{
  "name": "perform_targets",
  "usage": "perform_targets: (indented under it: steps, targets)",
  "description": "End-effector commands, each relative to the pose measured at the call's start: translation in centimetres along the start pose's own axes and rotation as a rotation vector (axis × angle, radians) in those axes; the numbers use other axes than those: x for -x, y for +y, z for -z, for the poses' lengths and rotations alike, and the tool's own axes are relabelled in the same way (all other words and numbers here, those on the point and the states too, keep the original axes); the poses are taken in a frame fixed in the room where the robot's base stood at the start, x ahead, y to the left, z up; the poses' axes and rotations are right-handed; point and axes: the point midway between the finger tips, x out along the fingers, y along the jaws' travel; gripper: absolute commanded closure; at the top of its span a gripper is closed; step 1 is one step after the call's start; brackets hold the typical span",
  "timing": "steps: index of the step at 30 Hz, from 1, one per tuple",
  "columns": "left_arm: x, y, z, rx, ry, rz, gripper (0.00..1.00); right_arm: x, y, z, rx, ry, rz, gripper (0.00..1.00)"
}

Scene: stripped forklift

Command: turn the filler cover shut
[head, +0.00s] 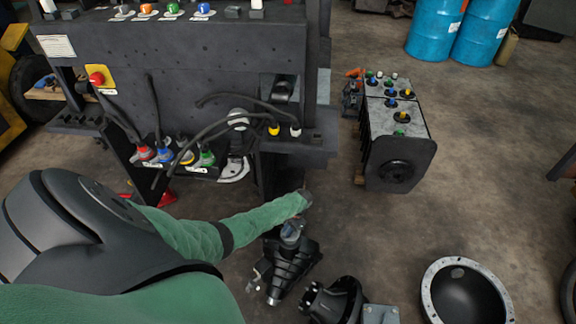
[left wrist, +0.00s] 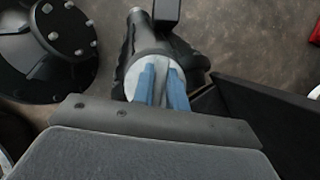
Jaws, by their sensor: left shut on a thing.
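My left gripper (head: 291,231) reaches down onto the upper end of a black ribbed housing (head: 291,264) on the floor. In the left wrist view its two blue fingers (left wrist: 163,88) are shut on a raised rib of a round, light grey cover (left wrist: 194,66), which I take to be the filler cover. The cover sits on the end of the black housing. In the head view my gripper hides most of the cover, and how far it is turned cannot be told. My right gripper is not in view.
A black flanged housing (head: 338,300) lies close to the right. A bowl-shaped casing (head: 466,292) lies farther right. The dark forklift frame (head: 190,60) with cables stands behind. A battery-like block (head: 395,130) and blue drums (head: 435,30) stand beyond. Open floor lies between them.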

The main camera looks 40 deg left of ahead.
Motion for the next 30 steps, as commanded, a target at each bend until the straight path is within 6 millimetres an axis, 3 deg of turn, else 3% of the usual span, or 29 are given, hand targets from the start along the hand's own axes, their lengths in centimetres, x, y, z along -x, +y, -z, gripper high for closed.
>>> perform_targets:
  steps: [8,9,12,22,30]
  targets:
    - [-0.1,-0.1,-0.1,-0.001,-0.001,0.001,1.00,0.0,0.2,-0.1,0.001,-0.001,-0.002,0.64]
    - [-0.1,-0.1,-0.1,-0.001,-0.001,0.001,0.78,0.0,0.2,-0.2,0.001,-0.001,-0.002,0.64]
    - [-0.1,-0.1,-0.1,0.000,-0.001,0.001,0.64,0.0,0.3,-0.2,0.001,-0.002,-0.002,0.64]
    - [0.3,-0.1,0.0,0.000,0.001,0.001,0.64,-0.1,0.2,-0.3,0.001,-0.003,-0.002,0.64]
    - [3.9,-0.1,0.1,-0.001,0.003,0.001,0.64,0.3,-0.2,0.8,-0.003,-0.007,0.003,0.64]
